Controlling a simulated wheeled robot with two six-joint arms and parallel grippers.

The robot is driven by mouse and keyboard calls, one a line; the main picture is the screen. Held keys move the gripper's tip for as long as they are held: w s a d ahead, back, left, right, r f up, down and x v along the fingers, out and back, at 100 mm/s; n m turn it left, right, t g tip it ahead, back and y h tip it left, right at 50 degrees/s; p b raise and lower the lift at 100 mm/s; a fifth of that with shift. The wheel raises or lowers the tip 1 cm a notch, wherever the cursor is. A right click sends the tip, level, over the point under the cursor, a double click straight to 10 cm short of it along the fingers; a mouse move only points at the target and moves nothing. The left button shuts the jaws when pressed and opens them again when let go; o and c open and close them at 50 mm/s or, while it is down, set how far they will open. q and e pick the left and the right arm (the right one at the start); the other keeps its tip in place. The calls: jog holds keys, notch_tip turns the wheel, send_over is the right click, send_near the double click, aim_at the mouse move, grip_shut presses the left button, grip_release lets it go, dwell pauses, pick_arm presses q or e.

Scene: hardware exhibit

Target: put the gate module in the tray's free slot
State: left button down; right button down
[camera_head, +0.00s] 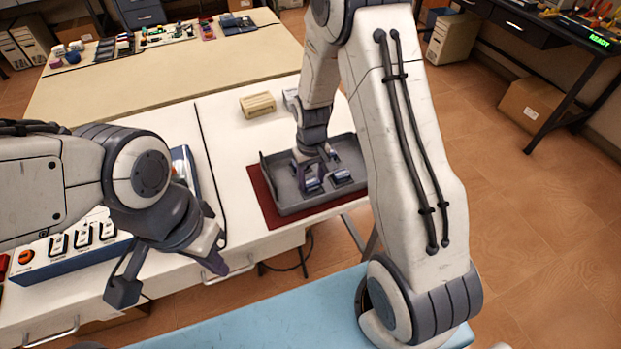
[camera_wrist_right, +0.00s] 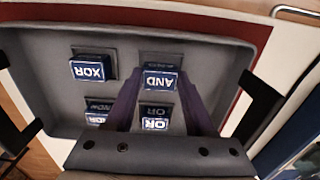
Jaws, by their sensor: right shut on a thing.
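The grey tray (camera_head: 290,207) holds several blue-topped gate modules, and my right gripper (camera_head: 314,178) reaches down into it. In the right wrist view the gripper (camera_wrist_right: 160,84) is shut on the AND module (camera_wrist_right: 160,79), with one purple finger on each side. The AND module is at a slot whose label shows just behind it; I cannot tell whether it is fully seated. The XOR module (camera_wrist_right: 90,69) and the OR module (camera_wrist_right: 156,123) sit in other slots. A fourth module (camera_wrist_right: 97,117) is partly hidden, its label unclear. My left gripper (camera_head: 170,274) is open and empty, over the white table's front edge.
The tray stands on a dark red mat (camera_head: 262,197) on the white table. A beige block (camera_head: 258,104) lies behind it. A blue-based panel with switches (camera_head: 82,238) is at the left, partly behind my left arm. Small parts line the far table edge.

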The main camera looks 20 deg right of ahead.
jog(key=shift+f, duration=0.25)
jog(key=shift+f, duration=0.2)
jog(key=shift+c, duration=1.3)
grip_release()
jog(key=shift+r, duration=0.1)
